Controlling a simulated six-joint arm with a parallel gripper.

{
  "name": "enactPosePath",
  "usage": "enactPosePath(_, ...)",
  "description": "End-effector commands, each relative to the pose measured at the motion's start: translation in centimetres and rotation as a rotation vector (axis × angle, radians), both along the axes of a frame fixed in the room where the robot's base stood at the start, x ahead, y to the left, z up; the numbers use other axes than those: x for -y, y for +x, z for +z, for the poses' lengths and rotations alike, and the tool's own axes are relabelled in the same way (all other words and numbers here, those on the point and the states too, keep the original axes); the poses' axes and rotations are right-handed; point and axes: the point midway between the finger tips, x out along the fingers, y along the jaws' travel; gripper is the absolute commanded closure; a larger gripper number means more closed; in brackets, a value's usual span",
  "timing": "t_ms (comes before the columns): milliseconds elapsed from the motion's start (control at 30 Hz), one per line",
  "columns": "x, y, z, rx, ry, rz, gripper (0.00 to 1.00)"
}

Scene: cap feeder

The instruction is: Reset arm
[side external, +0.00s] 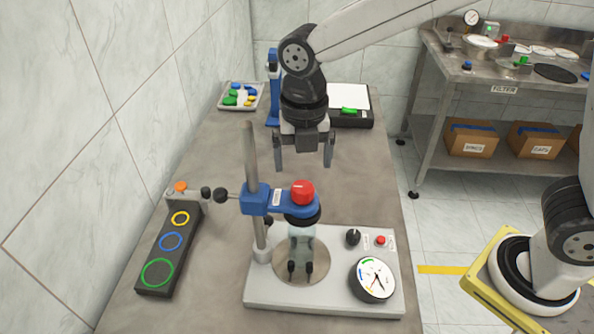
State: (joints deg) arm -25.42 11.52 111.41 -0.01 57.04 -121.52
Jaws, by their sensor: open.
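My gripper (304,158) points down with its two fingers spread apart and nothing between them. It hangs above the bench, behind the capping machine (330,265) in this view, and looks clear of it. The machine has a grey base, a metal post, a blue clamp arm (257,198) and a red knob (302,191) on top. A clear bottle or guard (301,243) stands under the clamp on the round plate.
A tray (225,106) of coloured caps and a black device (358,121) with a green item sit at the back. A dark panel (163,258) with coloured rings lies at the left. A steel table (432,60) stands at the right.

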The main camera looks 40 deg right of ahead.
Motion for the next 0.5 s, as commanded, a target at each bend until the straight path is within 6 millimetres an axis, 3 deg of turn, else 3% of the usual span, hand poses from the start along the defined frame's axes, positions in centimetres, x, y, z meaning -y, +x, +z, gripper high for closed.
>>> enactPosePath(500, 0.47, -0.02, -0.16, 0.003, 0.001, -0.054, 0.00)
